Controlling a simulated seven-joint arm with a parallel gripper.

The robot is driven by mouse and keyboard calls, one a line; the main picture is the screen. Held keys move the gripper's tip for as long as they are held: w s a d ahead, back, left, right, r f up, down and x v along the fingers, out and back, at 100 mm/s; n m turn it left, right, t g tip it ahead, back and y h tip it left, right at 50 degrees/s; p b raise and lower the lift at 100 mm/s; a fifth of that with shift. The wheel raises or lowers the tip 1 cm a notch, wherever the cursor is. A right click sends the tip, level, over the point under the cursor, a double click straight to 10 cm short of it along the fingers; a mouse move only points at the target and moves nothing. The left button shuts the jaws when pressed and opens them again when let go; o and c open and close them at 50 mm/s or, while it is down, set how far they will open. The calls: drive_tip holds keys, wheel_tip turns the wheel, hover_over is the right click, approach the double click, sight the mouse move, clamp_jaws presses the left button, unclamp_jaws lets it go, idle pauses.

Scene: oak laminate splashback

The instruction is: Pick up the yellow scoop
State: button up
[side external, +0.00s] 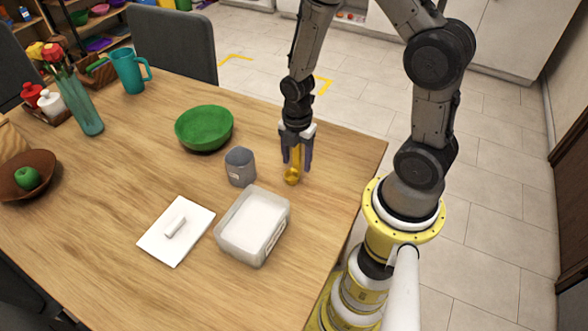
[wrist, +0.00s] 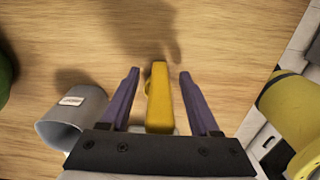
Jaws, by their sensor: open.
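The yellow scoop (side external: 292,176) is at the right part of the wooden table in the side view, with its handle pointing up between my fingers. In the wrist view the yellow scoop (wrist: 159,97) runs between the two purple fingers, with a gap on each side. My gripper (side external: 297,160) points down over it and is open; it also shows in the wrist view (wrist: 160,80). The lower end of the scoop is partly hidden behind the gripper body in the wrist view.
A grey canister (side external: 240,168) stands close left of the scoop. A white container (side external: 226,243) is in front, beside a white lid (side external: 158,243). A green bowl (side external: 204,129) sits further left. The table's right edge (side external: 370,180) is near.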

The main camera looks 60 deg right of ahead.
sight(296, 149)
clamp_jaws()
drive_tip(key=shift+r, duration=0.2)
idle(0.3)
drive_tip(key=shift+r, duration=0.3)
wheel_tip(296, 149, up, 3)
drive_tip(key=shift+w+f, duration=0.1)
drive_tip(key=shift+f, duration=0.1)
drive_tip(key=s+a+r, duration=0.2)
drive_tip(key=s+r, duration=0.7)
drive_tip(key=s, duration=0.5)
drive_tip(key=shift+a+r, duration=0.25)
drive_tip(key=shift+a, duration=0.15)
